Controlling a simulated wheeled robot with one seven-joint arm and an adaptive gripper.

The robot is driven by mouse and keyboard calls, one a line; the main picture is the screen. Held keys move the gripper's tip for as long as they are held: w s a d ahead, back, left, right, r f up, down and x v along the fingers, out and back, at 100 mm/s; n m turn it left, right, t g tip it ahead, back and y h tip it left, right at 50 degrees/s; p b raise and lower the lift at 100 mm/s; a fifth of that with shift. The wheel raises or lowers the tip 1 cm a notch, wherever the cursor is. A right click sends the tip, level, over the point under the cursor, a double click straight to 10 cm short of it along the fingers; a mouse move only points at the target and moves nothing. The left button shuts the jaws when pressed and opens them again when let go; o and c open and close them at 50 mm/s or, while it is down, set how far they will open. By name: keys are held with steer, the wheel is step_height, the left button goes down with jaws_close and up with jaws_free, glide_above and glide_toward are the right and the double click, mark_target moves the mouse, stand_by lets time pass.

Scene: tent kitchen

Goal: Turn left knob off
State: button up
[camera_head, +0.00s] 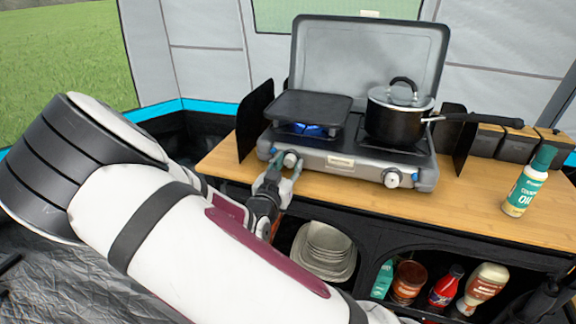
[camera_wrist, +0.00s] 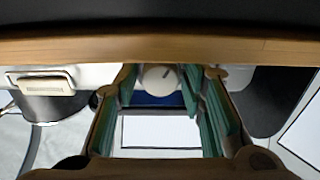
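The left knob (camera_head: 291,160) is a pale round dial on the front of the grey camping stove (camera_head: 342,162). It also shows in the wrist view (camera_wrist: 158,77), with a dark mark on its face. Blue flame (camera_head: 310,130) shows under the flat dark griddle (camera_head: 306,107) on the left burner. The right knob (camera_head: 392,178) is at the stove's right front. My gripper (camera_head: 278,178) is in front of the left knob; in the wrist view its green-padded fingers (camera_wrist: 165,95) are apart, one on each side of the knob. I cannot tell whether they touch it.
A lidded black pot (camera_head: 394,122) stands on the right burner, its handle pointing right. A cooking oil bottle (camera_head: 527,184) stands on the wooden counter (camera_head: 455,203) at right. Plates (camera_head: 324,250) and several containers sit on shelves below. The counter's front edge is under my gripper.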

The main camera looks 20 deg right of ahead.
steer(key=c, duration=0.8)
